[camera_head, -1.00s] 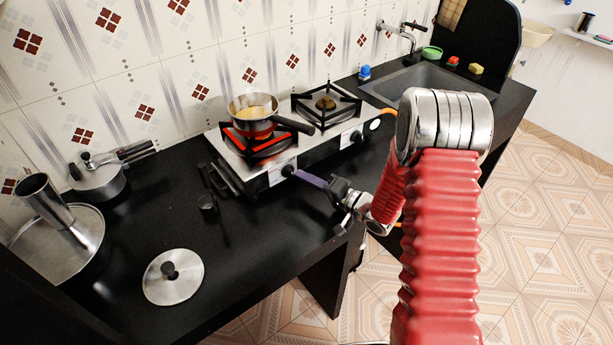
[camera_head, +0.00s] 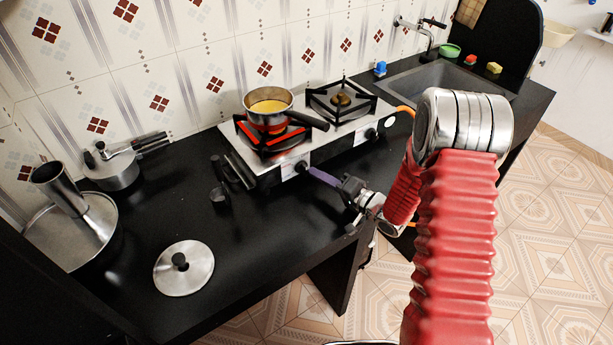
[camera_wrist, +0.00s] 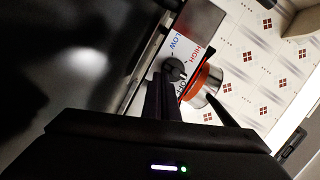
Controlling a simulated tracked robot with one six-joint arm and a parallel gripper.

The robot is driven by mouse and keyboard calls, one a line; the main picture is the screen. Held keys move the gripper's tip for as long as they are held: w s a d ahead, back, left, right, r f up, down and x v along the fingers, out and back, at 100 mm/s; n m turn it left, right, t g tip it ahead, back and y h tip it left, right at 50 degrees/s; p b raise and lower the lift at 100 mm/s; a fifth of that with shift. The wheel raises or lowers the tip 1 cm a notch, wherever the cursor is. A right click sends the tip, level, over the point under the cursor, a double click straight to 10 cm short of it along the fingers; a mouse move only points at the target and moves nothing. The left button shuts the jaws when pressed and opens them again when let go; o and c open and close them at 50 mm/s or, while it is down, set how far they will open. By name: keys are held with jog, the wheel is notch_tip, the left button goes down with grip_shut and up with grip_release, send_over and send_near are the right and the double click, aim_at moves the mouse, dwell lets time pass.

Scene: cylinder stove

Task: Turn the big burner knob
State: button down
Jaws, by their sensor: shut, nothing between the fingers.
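The two-burner stove (camera_head: 345,137) stands on the black counter. Its left knob (camera_head: 301,167) is on the front panel, below the burner with the saucepan (camera_head: 268,108). That burner (camera_head: 262,141) glows red. My gripper (camera_head: 312,172) is shut, with its purple fingers reaching to the left knob; whether the tips touch it is unclear. In the wrist view the dark round knob (camera_wrist: 174,70) sits at the tips of my shut fingers (camera_wrist: 168,84), on a white panel marked LOW and HIGH. The fingers hide part of the marking.
A second knob (camera_head: 371,134) is to the right, below the unlit burner (camera_head: 341,99). A lid (camera_head: 184,275), dark utensils (camera_head: 219,185) and a pressure cooker (camera_head: 112,168) are on the counter at left. The sink (camera_head: 440,85) is at right. The front middle counter is clear.

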jog(key=shift+w+d, duration=0.35)
jog(key=shift+d, duration=0.1)
jog(key=w+d, duration=0.1)
jog(key=d, duration=0.1)
jog(key=shift+w+d+f, duration=0.1)
jog(key=shift+w+d, duration=0.2)
jog(key=shift+w, duration=0.05)
jog(key=v, duration=0.6)
jog(key=f+v, duration=0.1)
jog(key=v, duration=0.3)
jog(key=shift+r, duration=0.1)
